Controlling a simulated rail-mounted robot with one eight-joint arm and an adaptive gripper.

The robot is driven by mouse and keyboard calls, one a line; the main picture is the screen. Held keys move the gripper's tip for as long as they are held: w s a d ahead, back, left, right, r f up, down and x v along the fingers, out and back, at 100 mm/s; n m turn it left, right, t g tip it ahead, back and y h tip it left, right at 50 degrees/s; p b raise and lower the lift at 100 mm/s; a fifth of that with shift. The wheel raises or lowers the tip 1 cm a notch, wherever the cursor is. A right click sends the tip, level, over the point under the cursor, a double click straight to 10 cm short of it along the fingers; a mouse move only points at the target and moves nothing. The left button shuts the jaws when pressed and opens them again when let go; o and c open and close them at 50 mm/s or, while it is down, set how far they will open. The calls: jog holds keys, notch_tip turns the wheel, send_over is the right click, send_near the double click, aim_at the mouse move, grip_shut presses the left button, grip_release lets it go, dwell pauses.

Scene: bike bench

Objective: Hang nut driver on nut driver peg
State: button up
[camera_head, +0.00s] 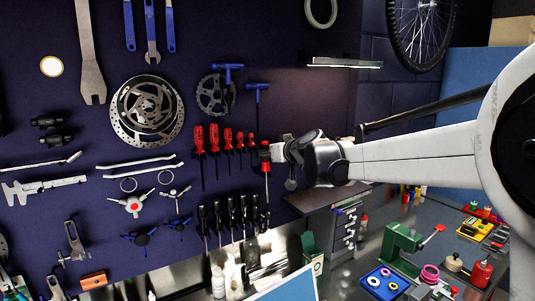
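A nut driver (265,168) with a red handle and a thin shaft hangs upright, shaft down, at the tip of my gripper (269,152). My gripper reaches in from the right and appears shut on the handle, with dark finger pads across it. To its left, several red-handled drivers (214,140) hang in a row on the dark pegboard (60,110). The held driver sits slightly lower than this row, just right of its last driver (251,141). The nut driver peg cannot be made out. I cannot tell the gap between the held driver and the board.
Blue T-handle tools (257,88) hang just above, and black-handled drivers (231,215) hang below. A metal strip (344,63) juts out at upper right. A drawer cabinet (346,225) and a bench with a green vise (400,245) stand below my arm.

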jog(key=v, duration=1.2)
jog(key=s+d+f+m+g+h+b, duration=0.1)
jog(key=s+d+f+m+h+b, duration=0.1)
jog(key=s+d+f, duration=0.4)
jog(key=s+d+f+m+g+h+b, duration=0.2)
jog(key=s+d+f+b, duration=0.3)
jog(key=s+f, duration=1)
jog(key=s+d+f+m+g+h+b, duration=0.2)
jog(key=s+d+f+h+b, duration=0.2)
jog(key=s+f, duration=0.6)
jog(key=s+d, duration=0.2)
jog(key=s, duration=0.5)
jog(key=shift+d+f+m, duration=0.3)
jog(key=shift+f+m, duration=0.05)
jog(key=shift+m, duration=0.05)
jog(key=shift+s+d, duration=0.1)
